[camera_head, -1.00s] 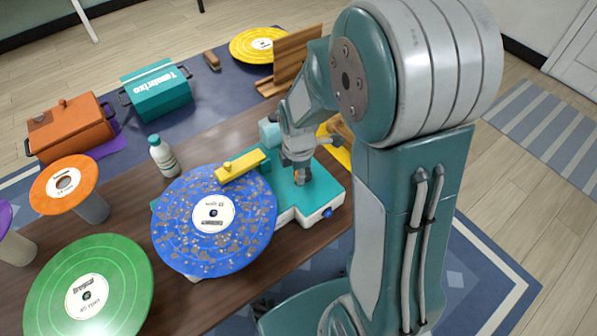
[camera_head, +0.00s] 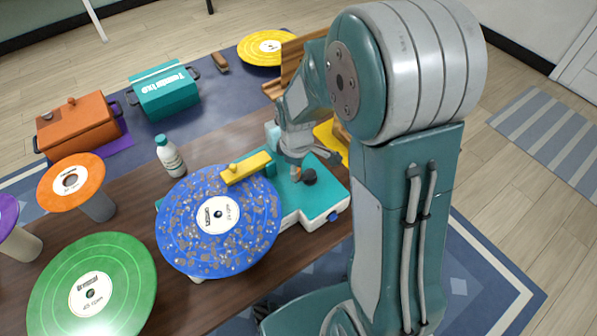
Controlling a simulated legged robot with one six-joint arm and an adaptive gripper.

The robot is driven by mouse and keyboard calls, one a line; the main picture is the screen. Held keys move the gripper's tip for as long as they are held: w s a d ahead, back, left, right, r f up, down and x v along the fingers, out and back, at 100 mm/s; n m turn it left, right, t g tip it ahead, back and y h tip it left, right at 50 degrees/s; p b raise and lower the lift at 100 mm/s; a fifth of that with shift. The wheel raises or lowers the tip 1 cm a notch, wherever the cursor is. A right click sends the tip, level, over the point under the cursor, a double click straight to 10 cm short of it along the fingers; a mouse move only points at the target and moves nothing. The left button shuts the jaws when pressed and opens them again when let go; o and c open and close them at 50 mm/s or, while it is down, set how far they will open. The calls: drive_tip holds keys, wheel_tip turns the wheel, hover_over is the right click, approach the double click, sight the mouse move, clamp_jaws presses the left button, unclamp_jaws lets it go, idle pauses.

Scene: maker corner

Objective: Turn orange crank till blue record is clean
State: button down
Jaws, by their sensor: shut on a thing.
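The blue record (camera_head: 180,232) lies flat on the teal cleaning machine (camera_head: 322,200), with grey-brown dirt specks over much of its face. A yellow bar (camera_head: 246,168) reaches over the record's far edge. My gripper (camera_head: 296,170) points down at the machine's right part and is shut on the orange crank (camera_head: 296,178). Only a small orange piece of the crank shows beneath the fingers; the fingers hide the rest. A dark round hub (camera_head: 309,177) shows just right of it.
A white bottle (camera_head: 170,158) stands behind the record. A green record (camera_head: 130,285) and an orange record (camera_head: 70,190) are at left. Orange (camera_head: 80,128) and teal (camera_head: 165,95) boxes sit farther back. A wooden rack (camera_head: 290,70) stands behind my arm.

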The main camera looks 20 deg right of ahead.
drive_tip(key=m, duration=0.2)
drive_tip(key=w+m, duration=0.1)
drive_tip(key=m, duration=0.2)
drive_tip(key=shift+w+d+m, duration=0.1)
drive_tip(key=shift+w+m, duration=0.2)
drive_tip(key=shift+w, duration=0.1)
drive_tip(key=m, duration=0.2)
drive_tip(key=w+m, duration=0.1)
drive_tip(key=d+m, duration=0.1)
drive_tip(key=m, duration=0.1)
drive_tip(key=shift+w+m, duration=0.25)
drive_tip(key=shift+m, duration=0.05)
drive_tip(key=m, duration=0.1)
drive_tip(key=d+m, duration=0.1)
drive_tip(key=m, duration=0.1)
drive_tip(key=w+m, duration=0.1)
drive_tip(key=m, duration=0.1)
drive_tip(key=shift+d, duration=0.3)
drive_tip(key=m, duration=0.2)
drive_tip(key=d+m, duration=0.1)
drive_tip(key=m, duration=0.2)
drive_tip(key=shift+d+m, duration=0.3)
drive_tip(key=shift+d, duration=0.05)
drive_tip(key=c, duration=0.5)
unclamp_jaws()
drive_tip(key=shift+c, duration=0.2)
